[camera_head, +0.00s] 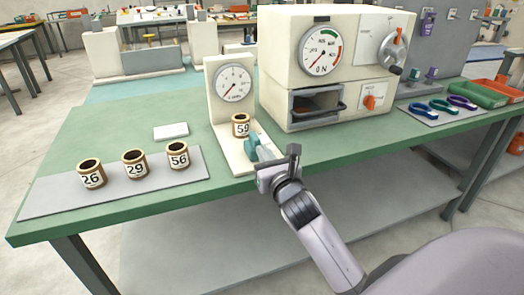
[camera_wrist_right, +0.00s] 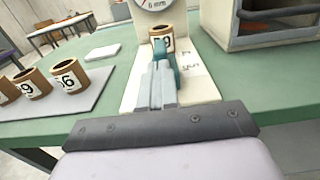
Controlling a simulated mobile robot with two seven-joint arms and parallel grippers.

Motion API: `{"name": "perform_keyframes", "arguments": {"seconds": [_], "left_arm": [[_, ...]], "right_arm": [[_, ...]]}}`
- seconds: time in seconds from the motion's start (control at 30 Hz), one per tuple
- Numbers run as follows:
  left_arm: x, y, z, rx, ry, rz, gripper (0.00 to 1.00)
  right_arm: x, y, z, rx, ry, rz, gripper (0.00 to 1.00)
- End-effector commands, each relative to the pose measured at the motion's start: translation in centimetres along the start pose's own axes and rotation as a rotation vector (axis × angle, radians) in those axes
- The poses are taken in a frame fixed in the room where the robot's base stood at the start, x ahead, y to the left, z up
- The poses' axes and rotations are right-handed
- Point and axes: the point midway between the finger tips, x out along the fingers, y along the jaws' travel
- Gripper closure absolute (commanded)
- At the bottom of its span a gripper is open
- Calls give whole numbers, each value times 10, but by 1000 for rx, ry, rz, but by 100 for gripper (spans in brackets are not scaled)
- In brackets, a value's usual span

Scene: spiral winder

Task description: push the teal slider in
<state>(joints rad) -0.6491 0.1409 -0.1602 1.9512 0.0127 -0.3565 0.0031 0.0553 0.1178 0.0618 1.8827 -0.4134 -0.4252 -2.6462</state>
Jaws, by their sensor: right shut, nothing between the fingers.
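The teal slider (camera_head: 254,140) sits on the low base of a cream gauge stand (camera_head: 213,80), in front of a canister marked 59 (camera_head: 241,126). In the right wrist view the slider (camera_wrist_right: 163,50) shows just beyond my fingertips, close to the canister (camera_wrist_right: 168,33). My right gripper (camera_head: 279,161) is shut and empty at the front end of the slider. In the wrist view the shut fingers (camera_wrist_right: 160,85) point at the slider and partly hide it. I cannot tell whether they touch it. My left gripper is not in view.
Canisters marked 26 (camera_head: 92,174), 29 (camera_head: 134,163) and 56 (camera_head: 178,155) stand on a grey mat (camera_head: 60,199) at the left. A cream machine (camera_head: 277,57) stands right of the gauge stand. A white card (camera_head: 170,131) lies behind the mat.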

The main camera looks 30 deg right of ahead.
Motion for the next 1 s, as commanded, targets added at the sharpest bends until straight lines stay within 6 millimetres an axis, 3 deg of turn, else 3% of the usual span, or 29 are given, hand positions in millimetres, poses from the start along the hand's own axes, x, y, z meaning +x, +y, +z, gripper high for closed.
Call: {"name": "perform_keyframes", "arguments": {"seconds": [0.2,0.67,1.0], "left_arm": [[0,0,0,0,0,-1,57],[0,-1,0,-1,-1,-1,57],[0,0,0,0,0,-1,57]], "right_arm": [[15,0,0,1,1,0,100],[19,0,0,0,1,1,100],[64,1,0,-3,0,2,100]]}}
